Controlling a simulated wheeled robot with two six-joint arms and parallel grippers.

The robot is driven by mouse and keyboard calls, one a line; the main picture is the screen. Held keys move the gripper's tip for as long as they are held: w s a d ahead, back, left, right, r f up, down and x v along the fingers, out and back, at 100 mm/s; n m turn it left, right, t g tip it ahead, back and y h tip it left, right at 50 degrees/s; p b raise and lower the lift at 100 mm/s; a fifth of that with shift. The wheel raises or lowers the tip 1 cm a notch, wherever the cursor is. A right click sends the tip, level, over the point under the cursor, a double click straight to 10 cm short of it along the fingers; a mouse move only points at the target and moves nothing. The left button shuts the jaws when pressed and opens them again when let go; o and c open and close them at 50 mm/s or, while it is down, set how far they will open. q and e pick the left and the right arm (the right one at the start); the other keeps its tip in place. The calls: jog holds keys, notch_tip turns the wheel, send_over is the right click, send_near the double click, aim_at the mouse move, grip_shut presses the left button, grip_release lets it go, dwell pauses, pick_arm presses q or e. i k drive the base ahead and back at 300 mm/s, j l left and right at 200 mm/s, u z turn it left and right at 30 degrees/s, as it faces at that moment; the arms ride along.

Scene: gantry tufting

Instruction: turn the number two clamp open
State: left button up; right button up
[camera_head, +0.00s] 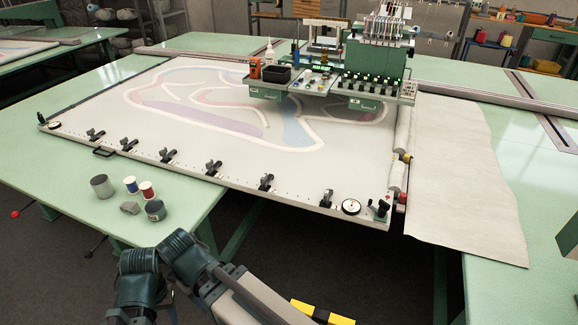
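A row of several small black clamps runs along the front rail of the large tufting frame (290,192). From left to right they include a clamp at the left end (95,135), the one beside it (129,145), a third (168,156), a middle one (213,167), one right of it (265,182) and the rightmost (326,198). I cannot read any numbers, so I cannot tell which is number two, nor whether each is open or shut. Folded arm links of mine show at the bottom, apart from the clamps. Neither gripper is visible.
A grey cup (102,187), a blue spool (130,185), a red spool (147,190) and a dark round tin (155,210) stand on the green table (60,185) before the frame. The tufting gantry (375,65) stands at the back. A yellow-black block (322,313) lies below.

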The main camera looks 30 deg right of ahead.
aim_at(266, 179)
jog(key=i+z, duration=0.25)
jog(key=z, duration=0.2)
jog(key=i+j+z, duration=0.15)
jog(key=z, duration=0.3)
jog(key=i+j+z, duration=0.25)
jog(key=z, duration=0.2)
jog(key=i+j+z, duration=0.25)
jog(key=z, duration=0.2)
jog(key=j, duration=0.05)
